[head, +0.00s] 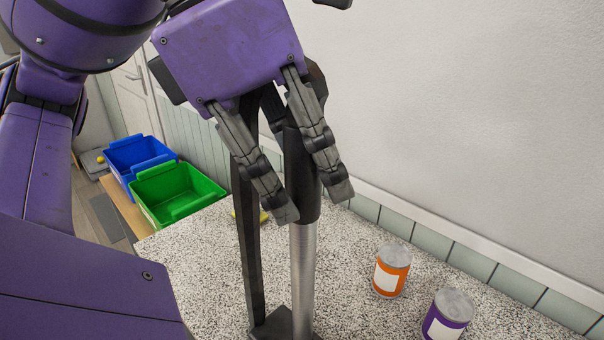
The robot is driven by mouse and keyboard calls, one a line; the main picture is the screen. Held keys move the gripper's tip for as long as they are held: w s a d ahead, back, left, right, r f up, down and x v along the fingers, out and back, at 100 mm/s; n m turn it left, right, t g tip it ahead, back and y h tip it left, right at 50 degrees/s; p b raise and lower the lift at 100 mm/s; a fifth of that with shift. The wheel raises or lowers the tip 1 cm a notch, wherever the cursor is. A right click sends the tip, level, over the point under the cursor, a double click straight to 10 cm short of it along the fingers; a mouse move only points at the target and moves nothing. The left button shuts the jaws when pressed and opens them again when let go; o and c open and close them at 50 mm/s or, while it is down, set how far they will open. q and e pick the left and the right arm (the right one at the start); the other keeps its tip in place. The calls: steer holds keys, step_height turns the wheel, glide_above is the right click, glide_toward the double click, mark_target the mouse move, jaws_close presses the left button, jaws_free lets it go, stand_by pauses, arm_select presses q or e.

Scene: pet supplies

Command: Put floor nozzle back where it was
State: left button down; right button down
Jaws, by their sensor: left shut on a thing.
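The floor nozzle (303,255) shows as a silver tube with a black upper sleeve, standing roughly upright in the middle of the head view. My left gripper (313,202) comes down from above and is shut on the black sleeve, one finger on each side. Its lower end runs down to the bottom edge of the picture, so its foot is hidden or cut off. A black upright bar (249,240) stands just left of the tube, with a dark base (272,326) at the bottom. I cannot tell whether the bar and tube are joined. My right gripper is not in view.
The speckled counter (205,265) holds an orange can (391,270) and a purple can (449,315) at the right. A small yellow thing (263,216) is partly hidden behind my fingers. Green (176,193) and blue (138,157) bins stand beyond the counter's left edge. A wall closes the back.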

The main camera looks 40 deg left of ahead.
arm_select(q)
steer(key=shift+w+d, duration=0.1)
steer(key=shift+w, duration=0.15)
steer(key=shift+w+f, duration=0.1)
steer(key=shift+f, duration=0.05)
steer(key=c, duration=1.4)
jaws_free()
steer(key=shift+s, duration=0.2)
steer(key=shift+c, duration=0.2)
steer(key=shift+r, duration=0.45)
steer(key=p+v, duration=0.1)
steer(key=v, duration=1)
steer(key=shift+r, duration=0.2)
steer(key=shift+s, duration=0.1)
